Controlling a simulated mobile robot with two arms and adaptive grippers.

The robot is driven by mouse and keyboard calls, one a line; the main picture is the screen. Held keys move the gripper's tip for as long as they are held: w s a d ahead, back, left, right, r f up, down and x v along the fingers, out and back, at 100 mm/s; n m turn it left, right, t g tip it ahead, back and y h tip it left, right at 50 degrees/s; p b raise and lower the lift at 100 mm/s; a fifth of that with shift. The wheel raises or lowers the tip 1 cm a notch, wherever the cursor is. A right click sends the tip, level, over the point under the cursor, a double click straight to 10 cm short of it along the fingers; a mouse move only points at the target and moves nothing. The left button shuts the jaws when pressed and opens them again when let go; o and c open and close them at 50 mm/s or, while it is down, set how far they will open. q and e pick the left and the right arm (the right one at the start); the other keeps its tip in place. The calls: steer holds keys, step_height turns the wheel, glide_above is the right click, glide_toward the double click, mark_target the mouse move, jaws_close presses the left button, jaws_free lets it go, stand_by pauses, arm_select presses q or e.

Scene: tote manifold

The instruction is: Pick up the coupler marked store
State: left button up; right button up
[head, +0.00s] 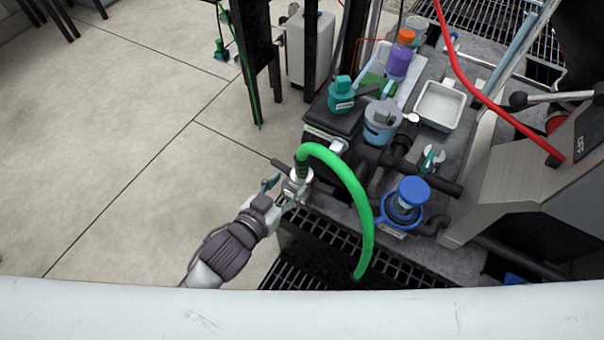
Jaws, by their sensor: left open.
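Whether a finger touches the coupler, I cannot tell. A teal fitting (342,94) with a small white label stands farther back, its lettering too small to read. My right gripper is not in view.
A blue-capped fitting (407,200), a clear jar (381,122), a purple bottle with orange cap (400,58) and a white tray (440,105) crowd the bench. A red hose (466,83) crosses the upper right. Open tiled floor (130,140) lies left.

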mark_target(299, 171)
arm_select(q)
steer(key=x, duration=0.7)
steer(key=shift+w+d+f, duration=0.15)
steer(key=shift+w, duration=0.2)
steer(key=shift+c, duration=0.2)
jaws_close()
